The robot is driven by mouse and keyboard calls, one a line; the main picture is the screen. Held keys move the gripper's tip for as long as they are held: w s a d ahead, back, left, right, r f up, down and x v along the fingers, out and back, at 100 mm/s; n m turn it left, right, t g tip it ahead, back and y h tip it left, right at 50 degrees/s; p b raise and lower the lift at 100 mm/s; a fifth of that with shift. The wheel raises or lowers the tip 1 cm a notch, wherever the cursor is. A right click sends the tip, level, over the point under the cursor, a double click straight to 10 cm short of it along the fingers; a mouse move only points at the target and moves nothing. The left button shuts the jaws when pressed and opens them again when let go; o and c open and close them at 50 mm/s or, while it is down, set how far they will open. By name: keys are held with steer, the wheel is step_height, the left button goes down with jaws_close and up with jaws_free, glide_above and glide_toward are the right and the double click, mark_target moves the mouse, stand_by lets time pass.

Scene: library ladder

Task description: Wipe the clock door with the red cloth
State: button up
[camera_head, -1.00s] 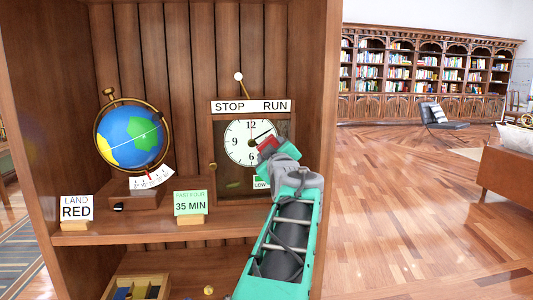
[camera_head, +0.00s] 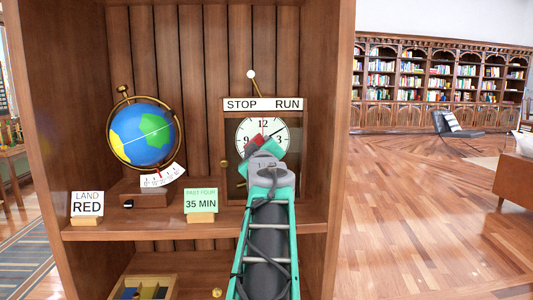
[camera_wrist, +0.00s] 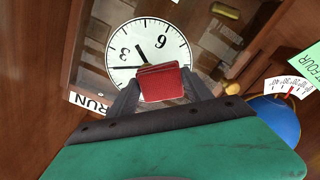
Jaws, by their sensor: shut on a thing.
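The clock (camera_head: 243,181) stands on the shelf at the right, its glazed door closed over a white dial (camera_head: 245,130). The dial also shows in the wrist view (camera_wrist: 128,40). A small knob (camera_head: 224,163) is at the door's left edge. The red cloth (camera_wrist: 162,82) is a folded pad between my fingertips. My gripper (camera_wrist: 155,92) is shut on it, in front of the lower part of the dial. I cannot tell whether the cloth touches the glass.
A globe (camera_head: 141,134) stands left of the clock. A LAND RED card (camera_head: 87,205) and a 35 MIN card (camera_head: 201,201) stand at the shelf's front edge. An open box (camera_head: 148,287) is on the shelf below. The cabinet's side wall (camera_head: 325,150) is close on the right.

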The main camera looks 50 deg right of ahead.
steer(key=b+v, duration=0.4)
steer(key=v, duration=0.2)
stand_by(0.4)
steer(key=shift+s, duration=0.1)
steer(key=b+v, duration=0.2)
steer(key=v, duration=0.1)
steer(key=shift+r, duration=0.1)
